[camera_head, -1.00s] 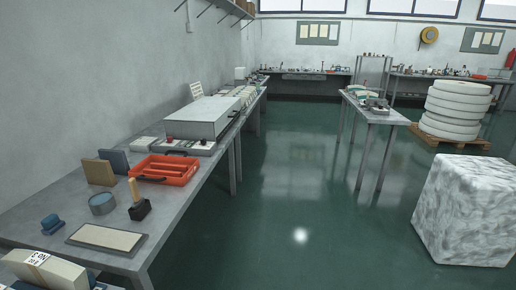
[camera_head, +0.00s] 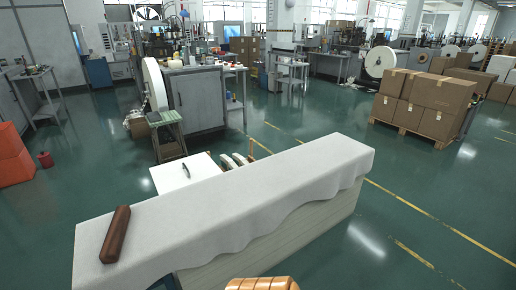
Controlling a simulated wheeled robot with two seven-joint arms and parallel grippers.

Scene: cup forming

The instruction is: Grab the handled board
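A white flat panel with a dark handle (camera_head: 172,174) shows just behind the cloth-covered table (camera_head: 240,205), left of its middle. It looks like the handled board, but its lower part is hidden by the table and I cannot tell what it rests on. Neither of my grippers shows in the view.
A brown bar (camera_head: 115,234) lies on the cloth at the left end. A tan ribbed object (camera_head: 262,284) shows at the bottom edge. Stacked cartons (camera_head: 425,103) stand on a pallet at right. Orange blocks (camera_head: 12,157) stand at far left. Green floor is open between.

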